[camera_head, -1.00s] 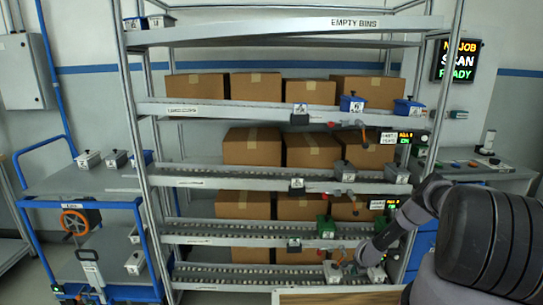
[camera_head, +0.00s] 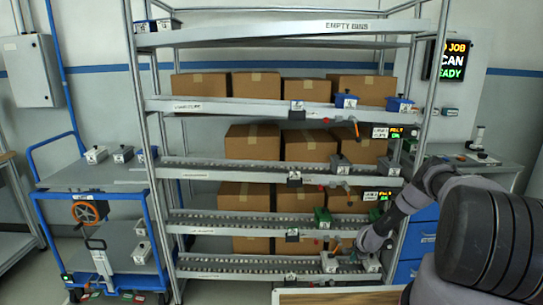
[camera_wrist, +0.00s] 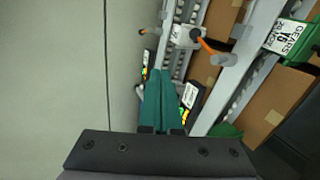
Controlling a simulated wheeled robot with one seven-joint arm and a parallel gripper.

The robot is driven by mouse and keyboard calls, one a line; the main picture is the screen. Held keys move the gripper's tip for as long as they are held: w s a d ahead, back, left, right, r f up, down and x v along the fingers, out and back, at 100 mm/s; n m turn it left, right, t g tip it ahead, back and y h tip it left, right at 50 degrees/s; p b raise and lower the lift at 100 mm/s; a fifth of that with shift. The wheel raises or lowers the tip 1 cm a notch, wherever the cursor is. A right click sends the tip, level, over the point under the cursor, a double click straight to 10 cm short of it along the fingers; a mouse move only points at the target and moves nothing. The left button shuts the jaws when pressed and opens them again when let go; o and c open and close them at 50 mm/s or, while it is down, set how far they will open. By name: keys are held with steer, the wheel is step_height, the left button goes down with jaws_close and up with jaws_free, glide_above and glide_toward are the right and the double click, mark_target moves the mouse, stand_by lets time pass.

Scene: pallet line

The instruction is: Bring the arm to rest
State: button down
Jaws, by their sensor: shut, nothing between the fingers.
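My arm enters the head view at the right and reaches down to the lower right of the rack. My gripper (camera_wrist: 158,76) shows in the wrist view as two teal fingers lying side by side, shut with nothing between them. In the head view my gripper is small and hard to make out against the lowest shelf. The wrist view looks along the rack front, with a shelf rail (camera_wrist: 230,75) and a green bin (camera_wrist: 292,42) to the right of the fingers. I cannot tell how far the fingertips are from the rack.
The shelf rack (camera_head: 215,219) holds cartons (camera_head: 252,142) and small bins. A blue cart (camera_head: 60,195) stands left. A side table (camera_head: 490,172) and a lit sign (camera_head: 452,60) are at the right. Bare floor (camera_wrist: 60,80) fills the wrist view's left.

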steer(key=w+a+r+n, duration=0.1)
steer(key=w+r+n, duration=0.35)
steer(key=r, duration=1.05)
steer(key=s+a+r+n, duration=0.1)
steer(key=a+r, duration=0.1)
steer(key=r, duration=1.1)
steer(key=s+a+r+n+y, duration=0.1)
steer(key=a+r+n, duration=0.15)
steer(key=r, duration=1.05)
steer(key=s+a+r+n, duration=0.1)
steer(key=a+r, duration=0.2)
steer(key=r, duration=1)
steer(key=s+a+r+n, duration=0.2)
steer(key=s+a+r, duration=0.1)
steer(key=s+r, duration=1.75)
steer(key=s, duration=0.9)
steer(key=s+a+r+n+t, duration=0.1)
steer(key=s+r, duration=0.2)
steer(key=s, duration=0.9)
steer(key=shift+s+a+n, duration=0.25)
steer(key=shift+s+n, duration=0.05)
